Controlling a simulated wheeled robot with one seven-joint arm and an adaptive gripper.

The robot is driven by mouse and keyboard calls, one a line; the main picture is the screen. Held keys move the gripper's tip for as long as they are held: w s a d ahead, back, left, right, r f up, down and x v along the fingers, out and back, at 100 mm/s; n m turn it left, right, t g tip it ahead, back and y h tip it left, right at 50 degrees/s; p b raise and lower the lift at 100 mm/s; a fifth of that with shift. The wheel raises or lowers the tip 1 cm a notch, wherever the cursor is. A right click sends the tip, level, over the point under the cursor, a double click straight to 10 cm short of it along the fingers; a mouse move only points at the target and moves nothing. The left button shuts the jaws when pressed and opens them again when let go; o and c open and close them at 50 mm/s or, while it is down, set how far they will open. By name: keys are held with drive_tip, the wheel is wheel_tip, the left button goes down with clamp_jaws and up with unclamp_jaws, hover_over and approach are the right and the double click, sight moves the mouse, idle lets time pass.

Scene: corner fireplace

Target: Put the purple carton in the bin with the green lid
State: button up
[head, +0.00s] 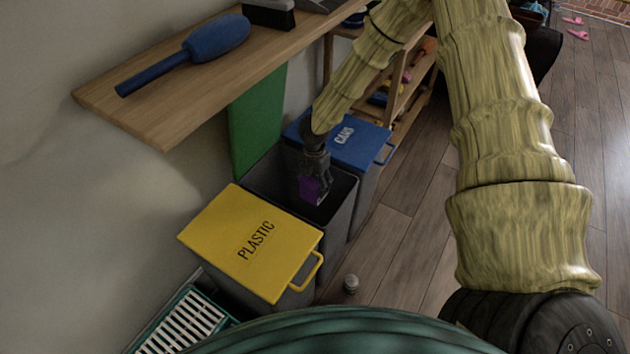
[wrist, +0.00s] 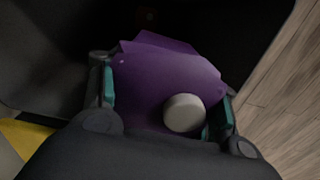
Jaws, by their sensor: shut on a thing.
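The purple carton (head: 311,190) is between the fingers of my gripper (head: 316,180) in the head view. My gripper is shut on it and holds it at the mouth of the open grey bin (head: 345,203). In the wrist view the purple carton (wrist: 160,75), with a round white cap, sits between the two teal-padded fingers (wrist: 165,105), above the dark bin inside. The green lid (head: 250,120) of this bin stands raised against the wall behind it. The carton's lower part is hidden in the head view.
A bin with a yellow lid marked PLASTIC (head: 250,242) stands in front, and one with a blue lid marked CANS (head: 352,143) behind. A wooden shelf (head: 150,110) with a blue brush (head: 190,55) juts above.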

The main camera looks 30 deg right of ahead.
drive_tip(key=o, duration=1.1)
wheel_tip(320, 180, up, 12)
drive_tip(key=shift+r, duration=0.1)
